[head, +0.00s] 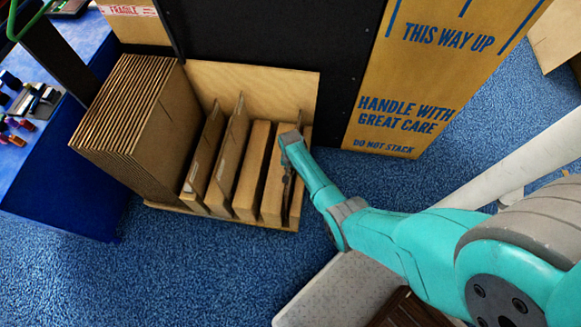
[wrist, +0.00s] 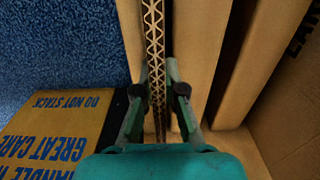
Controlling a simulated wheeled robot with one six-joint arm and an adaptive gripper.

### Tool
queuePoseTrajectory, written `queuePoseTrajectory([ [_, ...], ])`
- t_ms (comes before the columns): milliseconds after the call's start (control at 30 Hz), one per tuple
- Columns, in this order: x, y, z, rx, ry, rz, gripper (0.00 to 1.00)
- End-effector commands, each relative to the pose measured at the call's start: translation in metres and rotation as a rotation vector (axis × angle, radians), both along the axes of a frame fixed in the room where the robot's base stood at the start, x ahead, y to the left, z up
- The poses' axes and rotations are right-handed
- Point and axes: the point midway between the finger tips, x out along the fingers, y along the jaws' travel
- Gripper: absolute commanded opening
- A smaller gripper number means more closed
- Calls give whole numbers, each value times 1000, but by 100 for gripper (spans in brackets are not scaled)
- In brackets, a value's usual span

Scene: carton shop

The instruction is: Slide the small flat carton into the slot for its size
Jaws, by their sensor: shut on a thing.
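A wooden slotted rack (head: 262,82) stands on the blue floor with upright dividers. My gripper (head: 287,182) is at the rack's right end. In the wrist view my gripper (wrist: 159,78) points down, its two fingers closed on either side of a thin flat carton (wrist: 154,40). The carton's corrugated edge faces the camera and runs between a brown panel on the left and a brown divider (wrist: 194,50) on the right. In the head view my arm and gripper mostly hide the carton. I cannot tell whether its bottom edge touches the rack floor.
A thick stack of large flat cartons (head: 128,125) fills the rack's left end. A tall printed carton (head: 400,100) stands behind on the right, by a black panel (head: 275,30). A blue-covered table (head: 60,190) is at left. Open carpet lies in front.

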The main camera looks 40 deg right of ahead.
Motion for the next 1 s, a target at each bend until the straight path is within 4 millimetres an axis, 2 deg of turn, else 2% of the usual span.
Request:
queuePoseTrajectory([
  [500, 0, 0, -31, 0, 0, 0, 0],
  [967, 0, 0, -35, 0, -1, 0, 0],
  [1000, 0, 0, -35, 0, -1, 0, 14],
])
